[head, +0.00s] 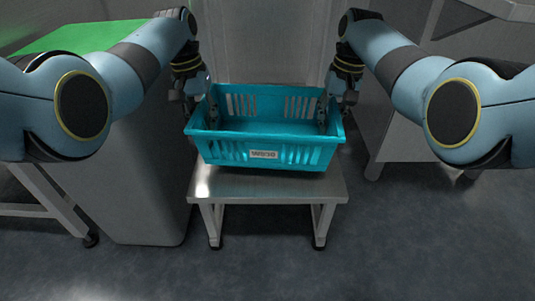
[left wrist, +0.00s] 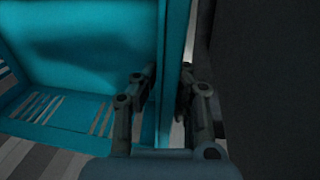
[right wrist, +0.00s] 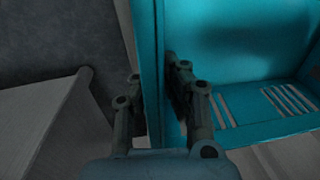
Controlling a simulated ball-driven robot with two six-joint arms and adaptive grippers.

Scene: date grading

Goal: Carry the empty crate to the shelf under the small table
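The crate (head: 265,150) is turquoise plastic with slotted walls and a pale label on its front. It looks empty and sits over the small table (head: 270,187), a low steel one; I cannot tell whether it rests on the top or is just above it. My left gripper (head: 196,102) has its fingers on both sides of the crate's left wall, also in the left wrist view (left wrist: 168,90). My right gripper (head: 335,100) pinches the right wall the same way, also in the right wrist view (right wrist: 155,85). The shelf under the table is not clearly visible.
A grey cabinet (head: 135,195) with a green top (head: 85,36) stands close on the left. A pale bench (head: 405,135) stands to the right. The grey floor (head: 265,270) in front of the small table is clear.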

